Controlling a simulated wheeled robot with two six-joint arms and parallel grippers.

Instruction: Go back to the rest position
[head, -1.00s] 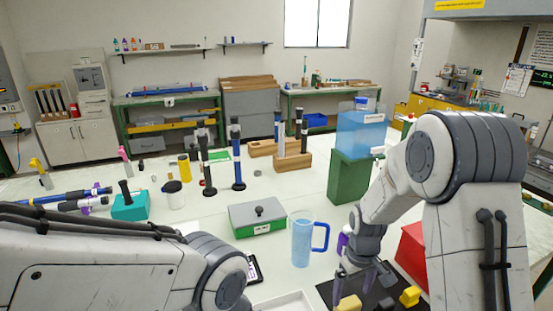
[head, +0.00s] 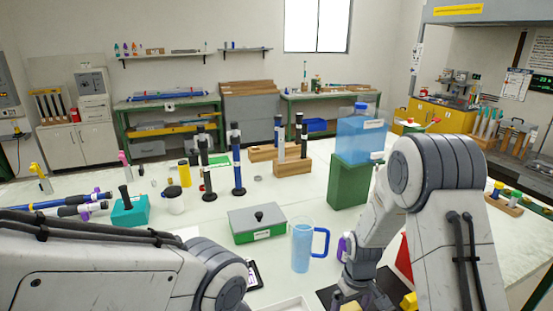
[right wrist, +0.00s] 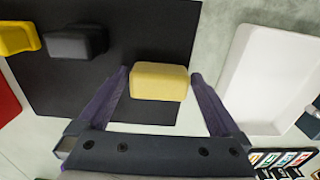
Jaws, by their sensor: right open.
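In the right wrist view my right gripper (right wrist: 159,76) is open. Its two fingers stand on either side of a pale yellow block (right wrist: 160,82), with gaps showing; I cannot tell how far above the block they are. The block lies on a black mat (right wrist: 110,25). In the head view my right arm reaches down to the mat at the bottom edge, and the gripper is partly cut off. My left arm crosses the lower left of the head view; its gripper is out of view.
A dark grey block (right wrist: 75,43) and a brighter yellow block (right wrist: 17,38) lie on the mat. A white tray (right wrist: 262,85) is beside it. A blue-handled jug (head: 302,247), a green-fronted box (head: 257,222) and a green stand (head: 348,182) with a blue water container (head: 360,138) are near.

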